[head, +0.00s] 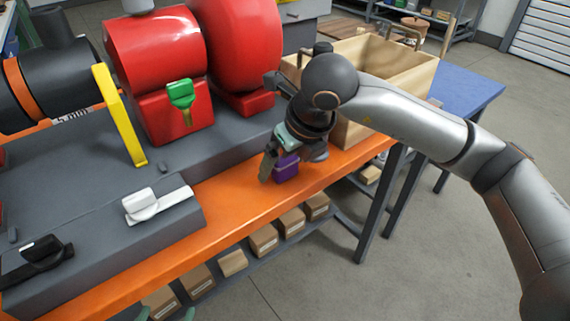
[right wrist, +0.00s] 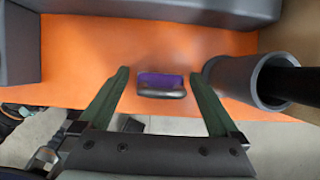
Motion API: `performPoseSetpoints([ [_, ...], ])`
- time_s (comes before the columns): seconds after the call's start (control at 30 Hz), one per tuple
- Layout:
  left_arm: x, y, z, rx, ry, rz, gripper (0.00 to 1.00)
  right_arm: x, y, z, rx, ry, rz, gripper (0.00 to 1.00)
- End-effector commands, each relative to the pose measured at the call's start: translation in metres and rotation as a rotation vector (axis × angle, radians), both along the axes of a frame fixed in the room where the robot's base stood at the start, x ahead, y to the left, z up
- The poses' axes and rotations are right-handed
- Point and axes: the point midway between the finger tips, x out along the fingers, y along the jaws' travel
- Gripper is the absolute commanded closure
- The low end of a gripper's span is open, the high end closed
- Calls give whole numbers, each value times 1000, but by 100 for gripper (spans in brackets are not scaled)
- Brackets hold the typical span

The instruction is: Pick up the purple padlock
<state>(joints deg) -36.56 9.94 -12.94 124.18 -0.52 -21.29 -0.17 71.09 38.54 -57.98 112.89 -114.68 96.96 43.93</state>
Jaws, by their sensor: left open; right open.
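The purple padlock (head: 287,170) lies on the orange bench top (head: 236,197) near its front edge, just below my right gripper. In the right wrist view the padlock (right wrist: 161,80) shows a purple body and a dark grey part towards the camera. My right gripper (right wrist: 160,76) is open, with one green finger on each side of the padlock and gaps between. In the head view my right gripper (head: 290,163) partly covers it. Two green fingertips of my left gripper (head: 167,314) show at the bottom edge, apart, in front of the bench.
A grey cylinder (right wrist: 238,82) stands close to the right finger in the right wrist view. A wooden crate (head: 387,68) stands behind my right arm. Cardboard boxes (head: 264,240) sit below.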

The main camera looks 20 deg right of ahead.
Motion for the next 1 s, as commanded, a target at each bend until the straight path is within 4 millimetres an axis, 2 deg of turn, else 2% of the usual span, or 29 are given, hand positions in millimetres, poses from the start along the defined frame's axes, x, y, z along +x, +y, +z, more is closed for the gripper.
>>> performPoseSetpoints([
  [0.07,0,0,0,0,1,0,0,0,0,0,0,0,0,2],
  [0.9,-1,0,-1,1,6,1,0,0,0,1,0,0,0,96],
  [1.0,-1,0,-1,1,6,1,0,0,0,1,0,-1,0,100],
])
